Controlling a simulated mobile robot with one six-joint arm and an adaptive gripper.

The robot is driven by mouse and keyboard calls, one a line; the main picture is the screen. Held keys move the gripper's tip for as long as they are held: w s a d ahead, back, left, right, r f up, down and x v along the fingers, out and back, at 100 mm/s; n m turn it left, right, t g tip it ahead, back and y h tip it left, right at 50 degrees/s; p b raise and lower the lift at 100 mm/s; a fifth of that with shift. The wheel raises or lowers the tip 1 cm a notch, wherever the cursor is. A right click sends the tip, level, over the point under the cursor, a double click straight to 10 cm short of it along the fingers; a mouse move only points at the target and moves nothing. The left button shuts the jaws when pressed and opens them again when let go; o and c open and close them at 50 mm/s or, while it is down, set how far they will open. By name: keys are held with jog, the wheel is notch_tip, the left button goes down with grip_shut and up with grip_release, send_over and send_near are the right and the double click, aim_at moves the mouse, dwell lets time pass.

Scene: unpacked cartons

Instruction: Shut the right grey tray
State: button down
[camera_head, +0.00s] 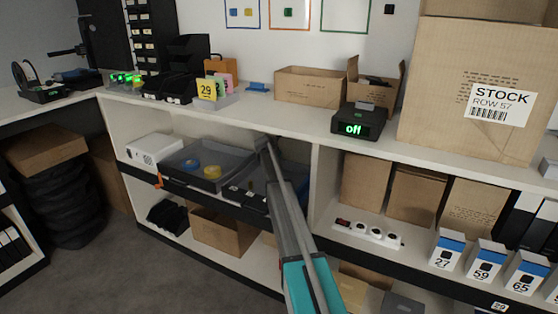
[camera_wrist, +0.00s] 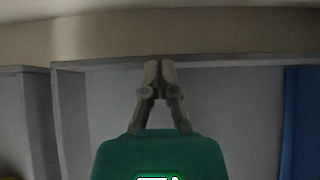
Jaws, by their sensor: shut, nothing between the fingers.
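The right grey tray (camera_head: 256,180) is on the middle shelf, under the white counter. My arm crosses in front of it and hides much of it, so I cannot tell how far out it stands. My gripper (camera_head: 264,143) is shut and empty, its tips at the back of the tray area, just below the counter edge. In the wrist view the closed fingertips (camera_wrist: 159,66) overlap a pale grey rim with a grey wall below it, probably the tray; I cannot tell whether they touch.
A left grey tray (camera_head: 223,158) holding yellow and blue round things is beside it. A white box (camera_head: 153,149) stands further left. A divider (camera_head: 324,185) bounds the bay on the right. A black device reading "off" (camera_head: 357,122) stands on the counter above.

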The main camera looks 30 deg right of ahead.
jog(key=shift+s+a, duration=0.5)
jog(key=shift+a, duration=0.1)
jog(key=shift+s+a, duration=0.65)
jog(key=shift+a, duration=0.25)
jog(key=p+v, duration=0.7)
jog(key=v, duration=0.3)
jog(key=shift+a, duration=0.15)
